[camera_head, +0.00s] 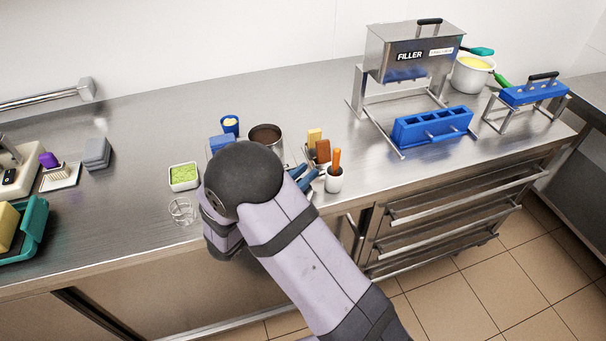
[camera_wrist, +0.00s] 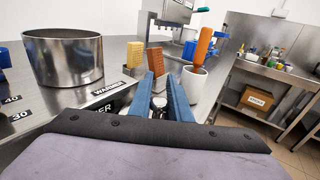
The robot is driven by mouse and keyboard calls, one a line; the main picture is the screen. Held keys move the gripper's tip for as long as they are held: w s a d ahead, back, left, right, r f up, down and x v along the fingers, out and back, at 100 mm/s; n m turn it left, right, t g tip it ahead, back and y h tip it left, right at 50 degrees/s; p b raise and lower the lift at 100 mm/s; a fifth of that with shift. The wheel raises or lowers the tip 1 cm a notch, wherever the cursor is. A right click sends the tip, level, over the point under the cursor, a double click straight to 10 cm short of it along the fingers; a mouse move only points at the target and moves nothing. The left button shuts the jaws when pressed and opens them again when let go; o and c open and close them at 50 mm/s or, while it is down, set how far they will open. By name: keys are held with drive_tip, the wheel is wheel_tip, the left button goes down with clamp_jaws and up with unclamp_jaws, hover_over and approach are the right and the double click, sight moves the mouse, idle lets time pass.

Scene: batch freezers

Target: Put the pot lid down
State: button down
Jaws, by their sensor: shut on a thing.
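My gripper (camera_wrist: 163,92) has its two blue fingers around a small silver knob (camera_wrist: 159,103), which I take to be the handle of the pot lid; the rest of the lid is hidden behind my wrist. In the head view my gripper (camera_head: 302,179) is over the counter's front part, left of a white cup, and my arm hides most of what is under it. The metal pot (camera_wrist: 63,60) stands uncovered to the left in the wrist view. In the head view the pot (camera_head: 265,137) shows dark brown contents.
Yellow (camera_head: 314,138) and brown (camera_head: 323,152) bars stand just beyond my gripper. The white cup (camera_head: 334,183) holds an orange-handled tool close to its right. A green-filled tray (camera_head: 184,176) and wire stand (camera_head: 181,210) lie left. Bare counter (camera_head: 140,200) shows further left.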

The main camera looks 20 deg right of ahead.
drive_tip(key=shift+s+f, duration=0.1)
drive_tip(key=shift+f, duration=0.4)
drive_tip(key=c, duration=1.9)
unclamp_jaws()
drive_tip(key=shift+f, duration=0.1)
drive_tip(key=shift+r, duration=0.4)
drive_tip(key=shift+a+r, duration=0.15)
drive_tip(key=shift+b+v, duration=0.4)
drive_tip(key=shift+v, duration=1.4)
drive_tip(key=shift+r, duration=0.2)
drive_tip(key=shift+r, duration=0.15)
